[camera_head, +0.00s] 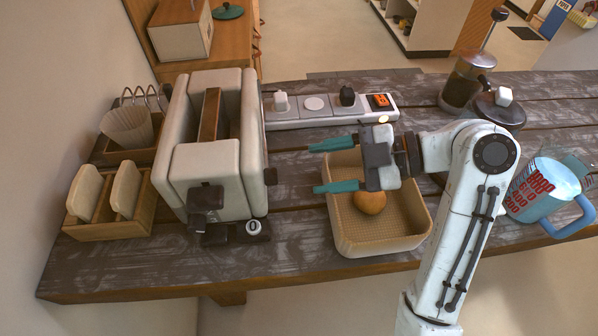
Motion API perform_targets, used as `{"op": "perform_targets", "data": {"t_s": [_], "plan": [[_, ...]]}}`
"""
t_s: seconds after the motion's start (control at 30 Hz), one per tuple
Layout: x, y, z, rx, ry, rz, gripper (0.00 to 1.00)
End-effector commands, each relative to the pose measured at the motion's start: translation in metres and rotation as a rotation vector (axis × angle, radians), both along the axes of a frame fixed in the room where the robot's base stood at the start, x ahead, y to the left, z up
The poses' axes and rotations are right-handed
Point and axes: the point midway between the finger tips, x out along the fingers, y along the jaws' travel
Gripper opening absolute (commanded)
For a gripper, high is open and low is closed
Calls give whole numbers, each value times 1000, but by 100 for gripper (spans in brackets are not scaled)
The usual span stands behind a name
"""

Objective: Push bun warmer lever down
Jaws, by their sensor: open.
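The bun warmer is a cream toaster-like box (213,160) on the dark wooden table, left of centre. A brown slab (209,115) stands in its top slot. A dark lever (206,197) sticks out low on its near side, with a small dial (253,227) to its right. My gripper (337,166) has two teal fingers spread apart, pointing left. It hangs over the woven basket, right of the bun warmer and apart from it, with nothing between the fingers.
A beige woven basket (375,242) holds a round bun (369,201). A power strip (330,112) lies behind it. A wooden holder (110,228) is at left. A blue measuring jug (543,188), glass press (464,82) and dark-lidded pot (499,110) stand right. Bare table separates the bun warmer and basket.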

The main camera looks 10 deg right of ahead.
Motion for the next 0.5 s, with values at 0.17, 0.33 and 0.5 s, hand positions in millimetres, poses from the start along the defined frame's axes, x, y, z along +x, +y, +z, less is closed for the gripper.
{"op": "perform_targets", "data": {"t_s": [0.17, 0.33, 0.5], "plan": [[-4, -20, 8, -1, -1, -3, 60], [-6, -28, 11, 0, 0, -1, 60], [-7, -29, 11, 0, 0, 1, 60]]}}
